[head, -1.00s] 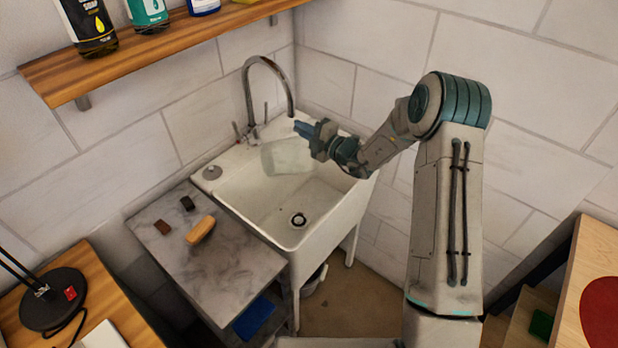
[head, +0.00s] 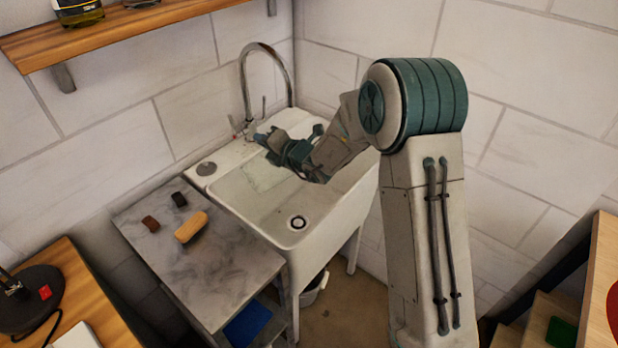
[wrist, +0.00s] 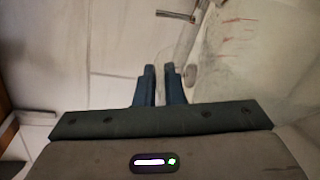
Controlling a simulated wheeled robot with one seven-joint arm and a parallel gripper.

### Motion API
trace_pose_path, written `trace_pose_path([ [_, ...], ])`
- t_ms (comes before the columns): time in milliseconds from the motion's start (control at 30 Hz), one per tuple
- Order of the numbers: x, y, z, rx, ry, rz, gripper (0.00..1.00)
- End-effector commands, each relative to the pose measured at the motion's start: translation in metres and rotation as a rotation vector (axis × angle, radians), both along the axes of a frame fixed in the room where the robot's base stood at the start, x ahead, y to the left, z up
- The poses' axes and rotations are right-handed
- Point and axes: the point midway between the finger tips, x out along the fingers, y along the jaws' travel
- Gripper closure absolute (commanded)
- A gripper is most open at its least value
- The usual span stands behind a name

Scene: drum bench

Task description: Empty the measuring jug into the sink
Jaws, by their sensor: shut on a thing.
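The clear measuring jug (head: 262,174) is at the back left of the white sink (head: 325,200), over or inside the basin; its outline is faint. In the wrist view the jug (wrist: 240,55) fills the upper right, see-through, with red scale marks. My gripper (head: 263,140) is at the back of the sink, shut on the jug. In the wrist view the blue fingers of my gripper (wrist: 160,72) are close together at the jug's edge. I cannot tell how far the jug is tilted or whether liquid is in it.
A chrome tap (head: 243,75) arches up behind the sink, close to my gripper. A grey marble counter (head: 200,265) at left holds a tan-topped block (head: 191,227) and two small dark blocks. A wooden shelf (head: 130,30) hangs above. The sink's front around the drain (head: 298,222) is clear.

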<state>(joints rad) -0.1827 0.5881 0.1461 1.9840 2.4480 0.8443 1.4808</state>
Motion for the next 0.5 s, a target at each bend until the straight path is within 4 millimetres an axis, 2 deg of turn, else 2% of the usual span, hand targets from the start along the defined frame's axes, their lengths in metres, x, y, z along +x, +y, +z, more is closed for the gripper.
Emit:
trace_pose_path([
  [33,-0.002,0.004,-0.006,-0.018,-0.014,0.002,1.00],
  [500,-0.013,0.024,-0.029,-0.178,-0.098,0.000,1.00],
])
